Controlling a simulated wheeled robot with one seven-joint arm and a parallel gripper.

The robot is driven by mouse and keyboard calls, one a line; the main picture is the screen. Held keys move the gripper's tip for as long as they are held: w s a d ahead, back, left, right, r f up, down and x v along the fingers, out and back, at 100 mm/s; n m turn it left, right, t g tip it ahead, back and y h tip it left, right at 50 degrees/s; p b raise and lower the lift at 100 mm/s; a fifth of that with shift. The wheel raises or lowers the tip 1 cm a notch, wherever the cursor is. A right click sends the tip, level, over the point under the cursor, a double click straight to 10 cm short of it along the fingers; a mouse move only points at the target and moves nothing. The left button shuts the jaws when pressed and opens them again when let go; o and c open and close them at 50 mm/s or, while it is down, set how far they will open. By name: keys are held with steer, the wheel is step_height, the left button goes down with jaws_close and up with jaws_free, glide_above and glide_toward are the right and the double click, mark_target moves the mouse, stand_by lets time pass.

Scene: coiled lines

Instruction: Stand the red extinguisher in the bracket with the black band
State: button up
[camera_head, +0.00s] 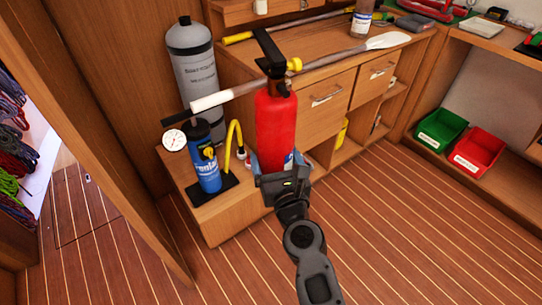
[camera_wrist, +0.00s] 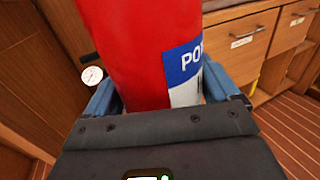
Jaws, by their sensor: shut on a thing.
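The red extinguisher (camera_head: 277,122) stands upright in my gripper (camera_head: 277,163), in front of the wooden cabinet. It has a black top and handle and a yellow part at its neck. My gripper is shut around its lower body, with a blue finger on each side. In the wrist view the red extinguisher (camera_wrist: 135,50) fills the upper middle, with a blue and white label facing right, between the fingers of my gripper (camera_wrist: 165,90). Its base is hidden by my gripper. I cannot make out a bracket with a black band in either view.
A blue pump (camera_head: 207,170) with a gauge (camera_head: 174,140) and yellow hose stands on a low wooden box. A grey cylinder (camera_head: 195,65) stands behind it. A paddle (camera_head: 400,40) lies across the counter. Green (camera_head: 441,129) and red (camera_head: 478,151) bins sit right. The front floor is clear.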

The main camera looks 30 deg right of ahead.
steer(key=shift+s+d+r, duration=0.1)
steer(key=shift+d+r, duration=0.1)
steer(key=shift+d, duration=0.05)
steer(key=shift+s+d+f+n+y, duration=0.35)
steer(key=shift+s+f+n+y, duration=0.05)
steer(key=shift+f+y, duration=0.1)
steer(key=shift+s+d+f+y, duration=0.15)
steer(key=shift+d+y, duration=0.15)
steer(key=shift+d, duration=0.15)
steer(key=shift+s+d+f+n+t+y, duration=0.3)
steer(key=shift+s+d+f+n+y, duration=0.1)
steer(key=shift+s+d+f+y, duration=0.1)
steer(key=d, duration=0.1)
steer(key=s+d+f+y, duration=0.1)
steer(key=d+n, duration=0.1)
steer(key=shift+s+f+y, duration=0.25)
steer(key=shift+s+y, duration=0.1)
steer(key=shift+y, duration=0.05)
steer(key=shift+s+f, duration=0.15)
steer(key=shift+s, duration=0.05)
